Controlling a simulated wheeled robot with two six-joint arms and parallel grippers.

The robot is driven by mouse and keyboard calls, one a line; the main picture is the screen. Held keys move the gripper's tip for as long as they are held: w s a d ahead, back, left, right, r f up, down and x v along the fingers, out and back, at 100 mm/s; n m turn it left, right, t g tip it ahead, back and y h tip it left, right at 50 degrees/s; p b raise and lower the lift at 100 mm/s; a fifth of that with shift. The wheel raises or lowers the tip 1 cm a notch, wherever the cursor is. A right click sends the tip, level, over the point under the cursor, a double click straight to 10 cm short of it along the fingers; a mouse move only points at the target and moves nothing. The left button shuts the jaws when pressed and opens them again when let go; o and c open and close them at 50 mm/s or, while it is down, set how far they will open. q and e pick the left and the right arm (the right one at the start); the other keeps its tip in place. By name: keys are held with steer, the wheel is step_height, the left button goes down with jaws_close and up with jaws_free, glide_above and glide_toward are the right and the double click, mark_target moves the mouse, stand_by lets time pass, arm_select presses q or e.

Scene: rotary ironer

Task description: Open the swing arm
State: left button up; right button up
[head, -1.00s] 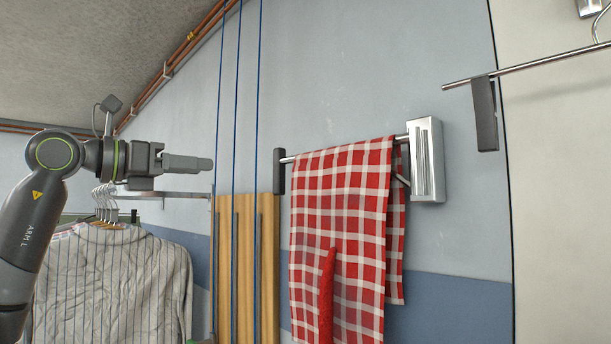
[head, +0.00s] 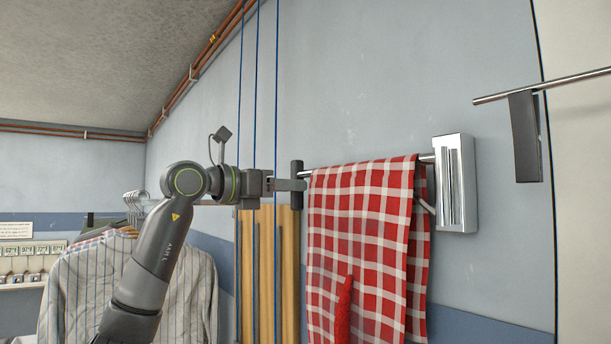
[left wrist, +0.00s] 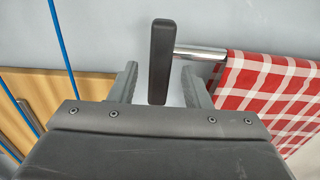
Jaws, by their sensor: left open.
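The swing arm (head: 322,172) is a chrome bar with a dark upright end handle (head: 297,184). It runs to a chrome wall bracket (head: 456,184) and carries a red-and-white checked cloth (head: 362,225). My left gripper (head: 293,184) is at the handle. In the left wrist view, my left gripper (left wrist: 160,80) is open, with the handle (left wrist: 162,50) between its fingers and a gap visible on each side. The bar (left wrist: 200,52) goes off to the right there, to the cloth (left wrist: 262,85). My right gripper is not in view.
A second chrome bar (head: 560,84) with a dark handle (head: 525,136) is at the upper right. Wooden boards (head: 266,265) and blue cables (head: 240,130) stand behind my left gripper. Striped shirts (head: 85,285) hang at the left.

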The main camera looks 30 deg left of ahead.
arm_select(q)
steer(key=p+x, duration=0.1)
steer(key=x, duration=0.2)
steer(key=shift+w+d+r, duration=0.1)
steer(key=shift+w+r, duration=0.05)
steer(key=shift+w, duration=0.15)
steer(key=shift+w+d+p, duration=0.15)
steer(key=shift+w+p, duration=0.15)
steer(key=shift+w, duration=0.15)
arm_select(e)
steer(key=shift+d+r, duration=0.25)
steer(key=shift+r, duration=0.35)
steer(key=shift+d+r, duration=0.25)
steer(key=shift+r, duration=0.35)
arm_select(q)
jaws_close()
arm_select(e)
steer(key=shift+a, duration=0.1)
